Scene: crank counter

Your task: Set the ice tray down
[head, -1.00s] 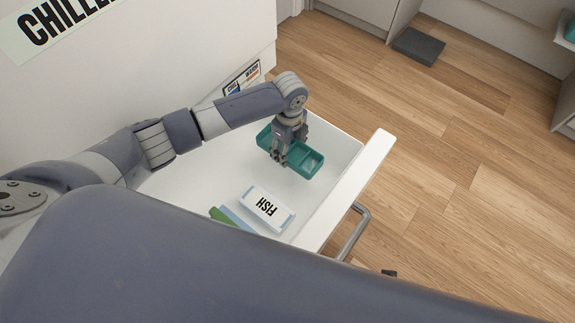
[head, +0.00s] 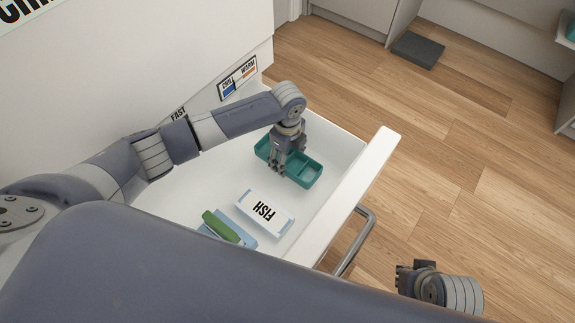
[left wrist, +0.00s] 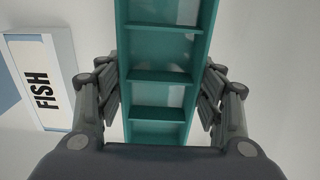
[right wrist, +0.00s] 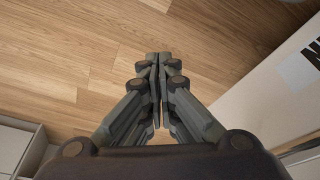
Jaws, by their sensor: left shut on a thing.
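The teal ice tray (head: 305,173) is inside the open white drawer (head: 325,215), near its back right part. My left gripper (head: 277,168) comes down over the tray and is shut on it. In the left wrist view the tray (left wrist: 165,50) runs between the fingers, its compartments facing up. I cannot tell if its underside touches the drawer floor. My right gripper (right wrist: 158,62) is empty, its fingers together above the wooden floor; it also shows at the lower right of the head view (head: 405,278).
A white FISH box (head: 265,212) lies in the drawer near the tray, with a green item (head: 220,227) on a light blue one (head: 240,236) beside it. The drawer has a grey bar handle (head: 355,240). A CHILL/WARM label (head: 238,78) is on the white front behind.

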